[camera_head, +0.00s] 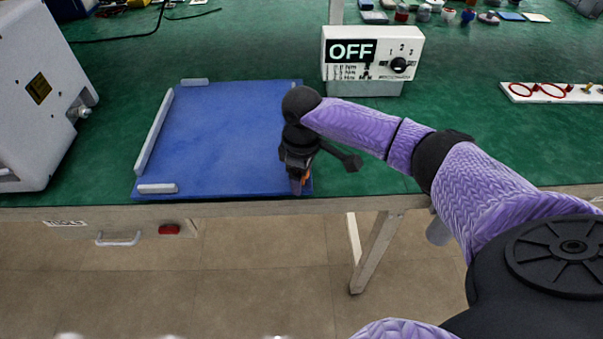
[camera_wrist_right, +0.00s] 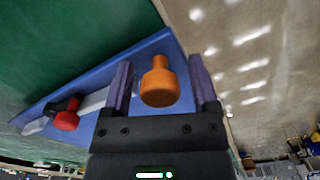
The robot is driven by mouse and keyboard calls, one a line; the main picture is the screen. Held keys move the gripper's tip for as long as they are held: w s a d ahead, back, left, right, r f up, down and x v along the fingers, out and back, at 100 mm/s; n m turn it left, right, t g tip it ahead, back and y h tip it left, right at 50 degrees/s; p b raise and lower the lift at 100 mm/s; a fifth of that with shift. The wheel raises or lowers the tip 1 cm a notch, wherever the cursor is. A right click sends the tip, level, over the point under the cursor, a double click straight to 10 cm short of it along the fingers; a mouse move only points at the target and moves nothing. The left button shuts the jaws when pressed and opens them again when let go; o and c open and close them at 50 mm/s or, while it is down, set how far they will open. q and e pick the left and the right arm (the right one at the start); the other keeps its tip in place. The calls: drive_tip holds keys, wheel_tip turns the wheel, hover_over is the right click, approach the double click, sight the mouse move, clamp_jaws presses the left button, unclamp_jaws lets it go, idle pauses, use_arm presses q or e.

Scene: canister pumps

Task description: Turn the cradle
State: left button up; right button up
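An orange knob-like piece (camera_wrist_right: 159,82) with a narrower neck stands between the two purple fingers of my right gripper (camera_wrist_right: 163,85) in the right wrist view. The fingers are apart, with a small gap on each side of it. In the head view my right gripper (camera_head: 297,180) points down at the front right edge of the blue board (camera_head: 225,135), and only a sliver of orange shows by it. The board carries white bars at its left, back and front edges. I cannot tell which part is the cradle. My left gripper is not in view.
A white box reading OFF with a dial (camera_head: 372,55) stands behind the board. A grey machine (camera_head: 40,95) is at the left. A white strip with red rings (camera_head: 550,92) lies at the right. A red and black piece (camera_wrist_right: 66,117) shows at wrist-view left.

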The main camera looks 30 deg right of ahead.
clamp_jaws()
idle(0.4)
idle(0.9)
